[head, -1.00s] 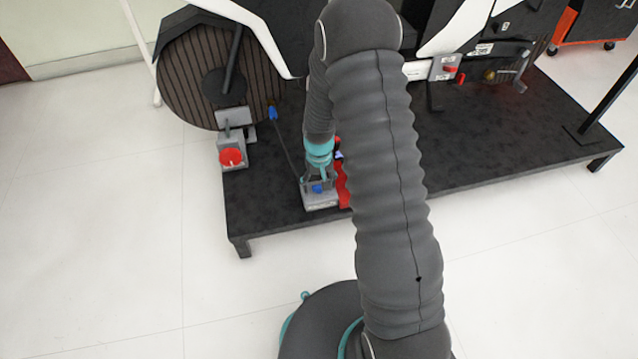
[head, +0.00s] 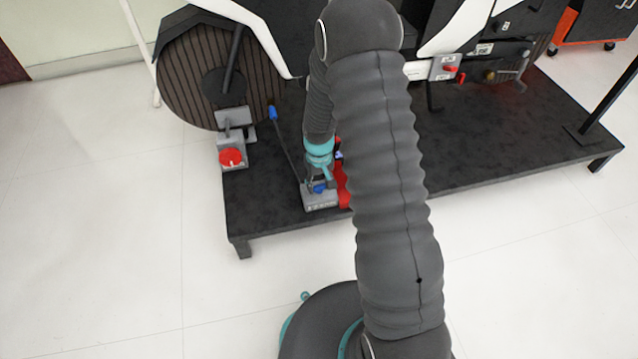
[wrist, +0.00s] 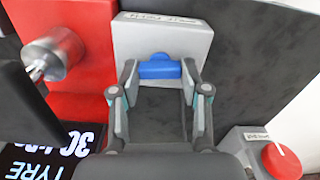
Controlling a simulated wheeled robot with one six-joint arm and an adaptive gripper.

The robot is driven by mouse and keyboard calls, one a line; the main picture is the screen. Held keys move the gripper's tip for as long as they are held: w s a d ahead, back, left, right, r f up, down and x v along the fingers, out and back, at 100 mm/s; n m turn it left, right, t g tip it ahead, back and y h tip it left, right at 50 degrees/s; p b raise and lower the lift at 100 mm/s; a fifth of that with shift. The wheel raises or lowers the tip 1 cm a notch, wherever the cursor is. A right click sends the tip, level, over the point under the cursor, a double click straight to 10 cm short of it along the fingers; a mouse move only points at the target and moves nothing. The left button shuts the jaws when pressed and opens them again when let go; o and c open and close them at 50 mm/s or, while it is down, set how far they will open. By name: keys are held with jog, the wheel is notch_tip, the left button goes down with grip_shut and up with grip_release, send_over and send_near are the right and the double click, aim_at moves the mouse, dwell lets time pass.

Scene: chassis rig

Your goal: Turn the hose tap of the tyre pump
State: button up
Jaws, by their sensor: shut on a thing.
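The hose tap (wrist: 160,68) is a blue handle on a grey block, low in front of the face that carries upside-down lettering in the wrist view. My gripper (wrist: 160,75) is shut on it, one finger at each end of the blue bar. In the head view the tap (head: 319,188) shows as a small blue spot on the grey block (head: 322,204), just below my gripper (head: 322,178). The block stands near the front edge of the black platform. My fingers partly hide the tap there, so its exact angle is hard to read.
A red part (wrist: 75,60) with a metal knob (wrist: 52,52) stands close at left in the wrist view. A grey box with a red round knob (wrist: 281,161) is at lower right. The black platform (head: 480,165) ends near the block. My arm hides its middle.

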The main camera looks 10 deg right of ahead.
aim_at(319, 186)
jog(key=n, duration=0.4)
jog(key=shift+b, duration=0.35)
jog(key=shift+n, duration=2)
jog(key=o, duration=1.1)
jog(key=shift+o, duration=0.2)
notch_tip(319, 186, up, 12)
